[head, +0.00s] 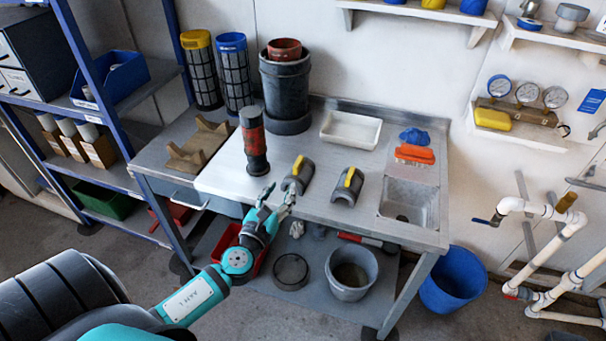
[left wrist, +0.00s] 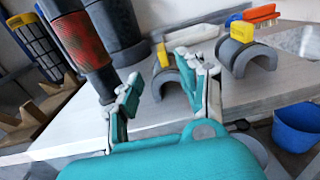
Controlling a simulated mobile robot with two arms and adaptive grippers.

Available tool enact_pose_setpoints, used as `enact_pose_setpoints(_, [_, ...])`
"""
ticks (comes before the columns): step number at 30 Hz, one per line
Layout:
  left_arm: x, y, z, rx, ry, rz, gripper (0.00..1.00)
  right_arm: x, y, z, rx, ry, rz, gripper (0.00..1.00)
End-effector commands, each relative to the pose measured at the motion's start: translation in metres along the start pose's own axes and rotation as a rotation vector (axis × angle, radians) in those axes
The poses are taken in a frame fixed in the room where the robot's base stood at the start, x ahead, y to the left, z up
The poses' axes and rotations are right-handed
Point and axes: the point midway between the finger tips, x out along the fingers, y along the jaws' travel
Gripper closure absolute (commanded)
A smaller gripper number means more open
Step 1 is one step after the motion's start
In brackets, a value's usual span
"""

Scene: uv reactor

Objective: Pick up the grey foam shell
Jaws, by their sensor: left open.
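Two grey foam shells with yellow grips lie arch-up on the workbench. The left shell (head: 290,185) is near the front edge, and it also shows in the left wrist view (left wrist: 168,82). The right shell (head: 343,193) lies beside it, and it shows in the left wrist view too (left wrist: 255,58). My left gripper (head: 279,198) is open and empty at the bench's front edge, just short of the left shell. In the left wrist view its fingers (left wrist: 160,74) spread apart, with the left shell beyond them, not touching as far as I can see. My right gripper is not in view.
A red and black cylinder (head: 254,145) stands upright on the workbench (head: 225,178), left of the shells. Behind are a white tray (head: 350,130), a dark pot (head: 286,90) and an orange brush (head: 415,154). A sink (head: 410,198) is at the right. A grey bucket (head: 351,292) stands below.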

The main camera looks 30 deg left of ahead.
Motion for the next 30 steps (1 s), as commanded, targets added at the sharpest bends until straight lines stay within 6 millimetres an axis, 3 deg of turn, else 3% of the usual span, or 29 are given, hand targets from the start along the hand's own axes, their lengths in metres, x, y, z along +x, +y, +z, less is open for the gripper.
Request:
enact_pose_setpoints(3, [0.028, 0.000, 0.002, -0.002, -0.002, 0.001, 0.60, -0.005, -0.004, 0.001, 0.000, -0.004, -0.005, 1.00])
enact_pose_setpoints(7, [0.050, 0.000, 0.000, -0.003, 0.000, 0.001, 0.60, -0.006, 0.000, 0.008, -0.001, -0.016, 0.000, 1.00])
enact_pose_setpoints(16, [0.074, -0.001, -0.001, -0.004, 0.001, 0.000, 0.60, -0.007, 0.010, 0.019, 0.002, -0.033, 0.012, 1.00])
enact_pose_setpoints(24, [0.115, -0.001, -0.001, -0.004, 0.001, 0.001, 0.60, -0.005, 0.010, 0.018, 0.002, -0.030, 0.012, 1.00])
enact_pose_setpoints(30, [0.123, -0.001, -0.002, -0.004, 0.003, -0.001, 0.60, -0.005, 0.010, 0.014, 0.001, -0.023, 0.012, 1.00])
